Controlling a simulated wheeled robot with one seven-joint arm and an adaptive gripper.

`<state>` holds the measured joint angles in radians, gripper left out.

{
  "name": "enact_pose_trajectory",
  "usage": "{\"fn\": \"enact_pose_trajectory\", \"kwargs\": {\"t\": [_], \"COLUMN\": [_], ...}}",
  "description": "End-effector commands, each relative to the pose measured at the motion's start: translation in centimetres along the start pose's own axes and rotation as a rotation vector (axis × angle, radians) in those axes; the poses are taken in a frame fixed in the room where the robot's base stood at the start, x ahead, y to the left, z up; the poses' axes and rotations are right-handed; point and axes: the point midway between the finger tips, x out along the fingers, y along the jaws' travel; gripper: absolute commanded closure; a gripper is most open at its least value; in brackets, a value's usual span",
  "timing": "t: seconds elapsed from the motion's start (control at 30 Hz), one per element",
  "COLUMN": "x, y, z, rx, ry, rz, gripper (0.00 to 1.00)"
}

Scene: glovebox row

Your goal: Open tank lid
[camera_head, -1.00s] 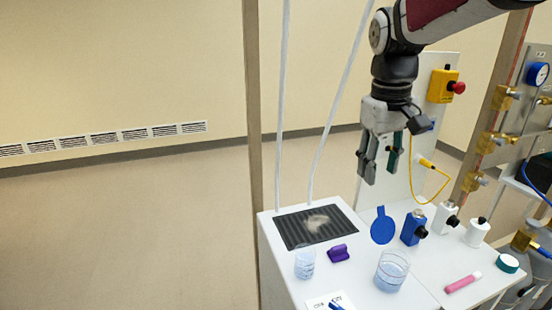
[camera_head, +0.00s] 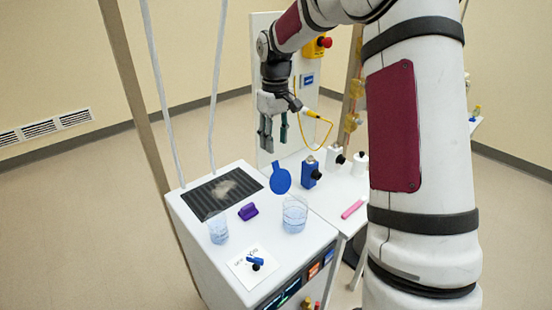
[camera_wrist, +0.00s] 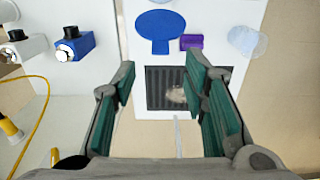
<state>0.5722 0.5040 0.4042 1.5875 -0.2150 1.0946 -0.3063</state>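My gripper (camera_head: 275,142) hangs above the back of the white bench unit, pointing down. In the wrist view its green-padded fingers (camera_wrist: 165,88) are spread with nothing between them. A blue disc with a narrow tab (camera_head: 280,177) is at the bench's right edge, below my gripper. It also shows in the wrist view (camera_wrist: 160,23), beyond the fingertips. A clear glass beaker (camera_head: 295,215) stands in front of the disc. No part is plainly a tank lid; I cannot tell whether the disc is one.
A dark ribbed grille (camera_head: 200,202) with a pale patch is set in the bench top (camera_head: 200,262). A yellow cable (camera_head: 328,130) hangs right of my gripper.

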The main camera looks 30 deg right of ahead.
Motion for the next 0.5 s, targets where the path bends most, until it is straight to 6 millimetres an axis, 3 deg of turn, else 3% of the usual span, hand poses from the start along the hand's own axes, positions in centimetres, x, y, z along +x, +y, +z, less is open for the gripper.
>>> {"fn": "enact_pose_trajectory", "kwargs": {"t": [0.2,0.5], "x": [4.1,6.8], "y": [-0.1,0.0], "z": [0.2,0.1], "rx": [-0.001,0.0], "ry": [-0.003,0.0], "rz": [-0.002,0.0], "gripper": [0.6,0.6]}}
